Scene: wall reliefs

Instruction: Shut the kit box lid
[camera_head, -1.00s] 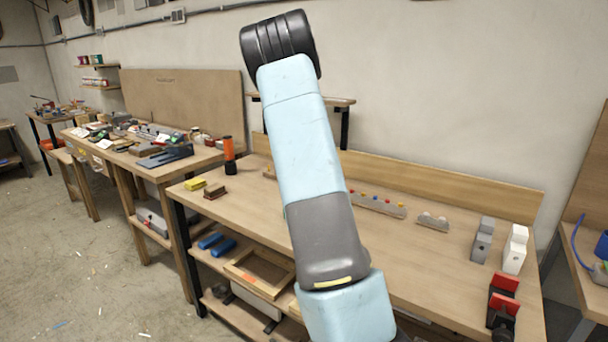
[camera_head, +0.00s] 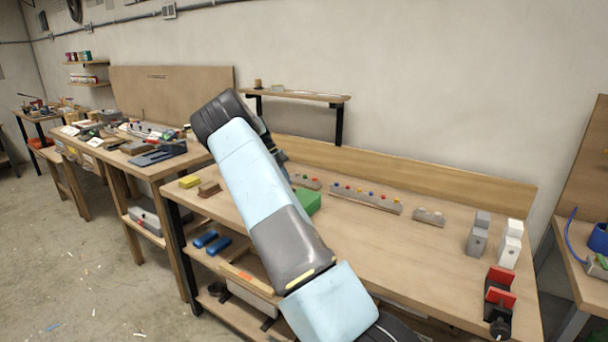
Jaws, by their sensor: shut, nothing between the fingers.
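A green object (camera_head: 307,201), possibly the kit box, shows on the workbench just right of my arm. My arm hides much of it, so I cannot tell whether its lid is up or down. My arm crosses the middle of the view, with its dark elbow at the upper left. A small dark part shows behind the arm near the elbow. No gripper fingers can be made out; the arm hides that region.
The workbench (camera_head: 420,262) holds a peg rail (camera_head: 365,197), a small grey block (camera_head: 428,217), grey (camera_head: 478,236) and white (camera_head: 509,245) blocks, and a red-jawed vise (camera_head: 499,296). Yellow (camera_head: 189,181) and brown (camera_head: 209,188) blocks lie left. A raised shelf (camera_head: 300,95) stands behind.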

